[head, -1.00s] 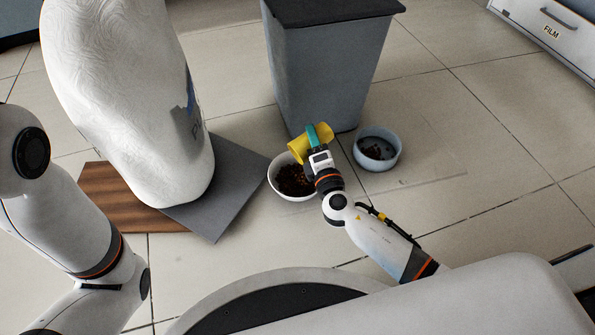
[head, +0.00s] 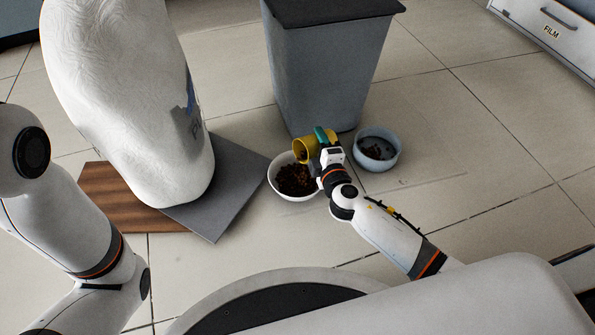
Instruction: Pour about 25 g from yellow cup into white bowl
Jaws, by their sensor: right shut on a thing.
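The white bowl (head: 285,193) stands on the tiled floor with brown pieces inside. The yellow cup (head: 301,150) is tilted over the bowl's far right side, its open end facing left and toward me. Dark content shows inside the cup's mouth. My right gripper (head: 322,138) is shut on the cup and holds it above the bowl; a teal part shows at the fingers. My left gripper is outside the view; only its arm shows at the left.
A blue-grey bowl (head: 390,157) with some brown pieces stands to the right. A grey bin (head: 325,80) is close behind. A large white sack (head: 130,100) leans at the left above a grey slab (head: 230,190) and a brown board (head: 110,200).

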